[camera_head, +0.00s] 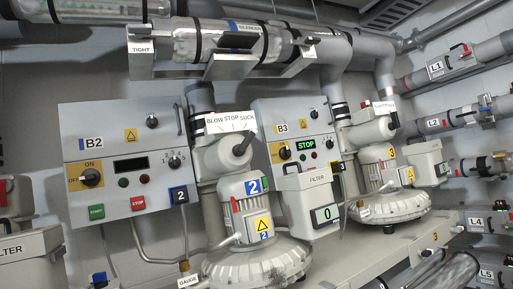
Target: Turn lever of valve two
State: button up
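Valve two (212,160) is the grey valve body above the blower marked 2 (246,215), near the middle of the picture. Its dark lever (242,144) is a short handle on the valve's right side, tilted up and to the right. A white label (230,123) above it reads BLOW, STOP, SUCK from left to right. The lever's upper end lies below the SUCK end of the label; its exact setting is hard to tell. My gripper does not show in this view, and nothing touches the lever.
Control box B2 (100,150) stands left of the valve, with knobs and buttons. Box B3 (265,115) and a filter box (310,200) stand to the right, beside blower 3 (390,205). A silencer pipe (235,45) runs overhead.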

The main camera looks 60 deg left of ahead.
aim_at(238, 150)
jog(key=u, duration=0.45)
jog(key=i, duration=0.95)
jog(key=u, duration=0.6)
jog(key=k, duration=0.9)
jog(key=u, duration=0.2)
jog(key=i, duration=0.9)
jog(key=z, duration=0.1)
